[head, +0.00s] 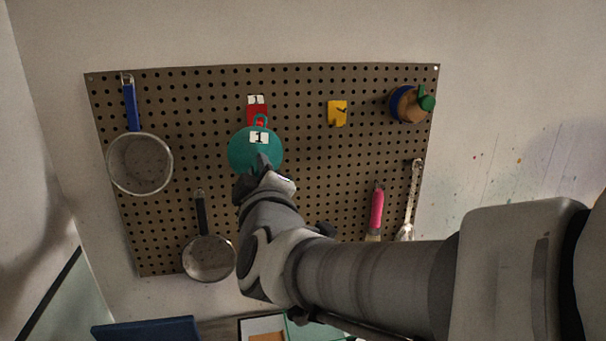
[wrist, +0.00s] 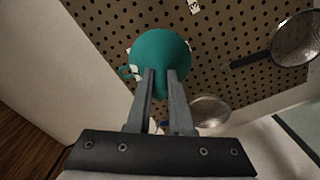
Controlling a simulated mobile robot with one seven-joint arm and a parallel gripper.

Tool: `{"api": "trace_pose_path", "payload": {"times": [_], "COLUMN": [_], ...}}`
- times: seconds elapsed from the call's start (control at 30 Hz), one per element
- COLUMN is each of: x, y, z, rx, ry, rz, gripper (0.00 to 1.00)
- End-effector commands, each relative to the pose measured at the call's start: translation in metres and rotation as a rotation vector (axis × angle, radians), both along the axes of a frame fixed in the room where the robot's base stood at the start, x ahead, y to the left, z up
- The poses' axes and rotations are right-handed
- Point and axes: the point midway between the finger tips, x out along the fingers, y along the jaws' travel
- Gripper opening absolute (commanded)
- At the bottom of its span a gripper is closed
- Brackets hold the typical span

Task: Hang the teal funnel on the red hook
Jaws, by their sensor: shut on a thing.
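The teal funnel (head: 243,151) is in front of the pegboard, with a white label marked 1 on it. My gripper (head: 258,168) is shut on the funnel from below. In the wrist view the funnel (wrist: 160,50) sits between and beyond the fingertips of my gripper (wrist: 167,82). The hook itself is hidden in the wrist view.
The pegboard (head: 300,85) also carries a blue-handled strainer (head: 140,163) at left, a black-handled strainer (head: 208,258) below, a yellow hook plate (head: 337,113), a blue hook holding a brown and green item (head: 410,104), and a pink-handled brush (head: 376,208).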

Motion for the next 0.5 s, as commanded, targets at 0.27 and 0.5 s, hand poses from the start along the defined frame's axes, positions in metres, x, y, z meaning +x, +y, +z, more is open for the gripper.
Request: {"api": "trace_pose_path", "payload": {"times": [0.27, 0.5], "x": [0.017, 0.031], "y": [0.004, 0.008], "z": [-0.002, -0.003], "rx": [0.000, 0.001], "ry": [-0.001, 0.001], "rz": [-0.001, 0.001], "gripper": [0.00, 0.00]}}
